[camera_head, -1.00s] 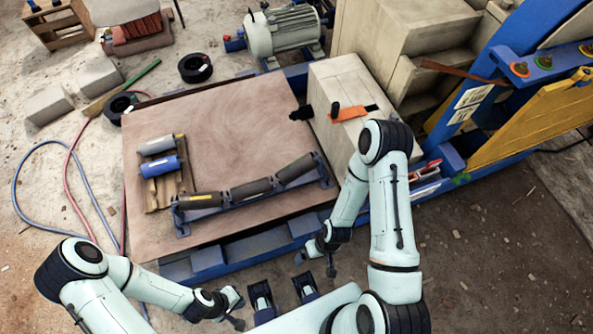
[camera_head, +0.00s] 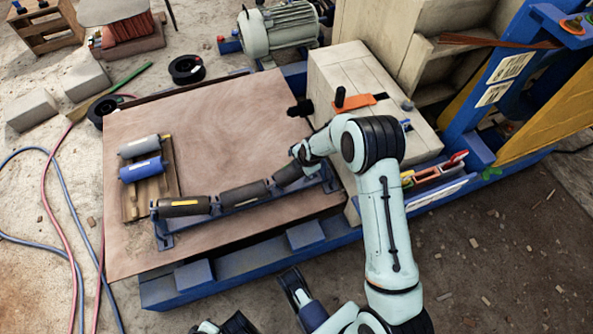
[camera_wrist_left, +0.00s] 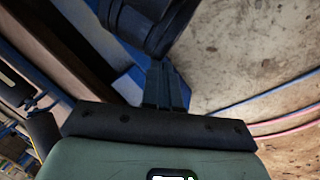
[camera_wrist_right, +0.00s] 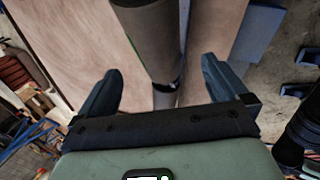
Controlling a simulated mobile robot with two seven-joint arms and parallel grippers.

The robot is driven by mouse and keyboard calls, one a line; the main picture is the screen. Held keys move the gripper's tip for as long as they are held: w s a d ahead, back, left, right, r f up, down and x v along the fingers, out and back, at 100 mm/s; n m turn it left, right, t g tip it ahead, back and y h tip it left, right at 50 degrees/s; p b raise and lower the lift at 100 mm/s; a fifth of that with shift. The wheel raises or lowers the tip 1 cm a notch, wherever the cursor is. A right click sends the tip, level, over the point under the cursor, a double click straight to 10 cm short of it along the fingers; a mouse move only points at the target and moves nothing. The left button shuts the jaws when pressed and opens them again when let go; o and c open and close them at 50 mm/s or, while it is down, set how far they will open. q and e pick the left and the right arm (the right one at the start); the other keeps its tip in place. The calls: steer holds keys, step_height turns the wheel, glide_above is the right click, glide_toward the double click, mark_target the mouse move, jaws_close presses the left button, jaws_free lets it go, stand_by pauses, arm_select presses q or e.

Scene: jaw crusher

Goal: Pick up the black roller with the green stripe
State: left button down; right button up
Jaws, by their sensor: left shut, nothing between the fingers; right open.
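Three dark rollers lie in a row on a blue frame (camera_head: 235,222) on the brown board: a left one (camera_head: 183,206) with a yellow stripe, a middle one (camera_head: 243,194) and a right one (camera_head: 287,174). My right gripper is over the right roller, hiding part of it in the head view. In the right wrist view, the green-striped roller (camera_wrist_right: 152,42) runs between the fingers of my open right gripper (camera_wrist_right: 155,75); I cannot tell whether they touch it. My left gripper (camera_wrist_left: 165,85) is shut and empty, low by the blue base.
A grey roller (camera_head: 139,146) and a blue roller (camera_head: 143,169) rest on a small wooden pallet (camera_head: 130,208) at the left. A beige block (camera_head: 345,70) with an orange tool (camera_head: 357,101) stands to the right. The board (camera_head: 215,120) is bare behind the rollers.

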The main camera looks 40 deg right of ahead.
steer(key=b+x, duration=0.1)
steer(key=x, duration=0.3)
steer(key=shift+f, duration=0.1)
steer(key=x, duration=0.2)
steer(key=b+x, duration=0.1)
steer(key=x, duration=0.1)
steer(key=shift+w+d+f, duration=0.2)
steer(key=shift+w+f, duration=0.05)
steer(key=shift+w+f+b, duration=0.15)
steer(key=shift+f+b, duration=0.05)
steer(key=shift+b, duration=0.1)
arm_select(q)
steer(key=shift+t+y, duration=0.4)
steer(key=shift+t, duration=0.1)
steer(key=w+a+f, duration=0.2)
steer(key=w+f, duration=0.1)
steer(key=shift+w+a+f, duration=0.1)
steer(key=shift+w+f, duration=0.1)
steer(key=shift+w, duration=0.1)
arm_select(e)
steer(key=shift+c, duration=0.3)
steer(key=c, duration=1.5)
steer(key=shift+r, duration=0.1)
steer(key=shift+c, duration=0.8)
arm_select(q)
steer(key=shift+r, duration=0.1)
arm_select(e)
steer(key=shift+w+r, duration=0.1)
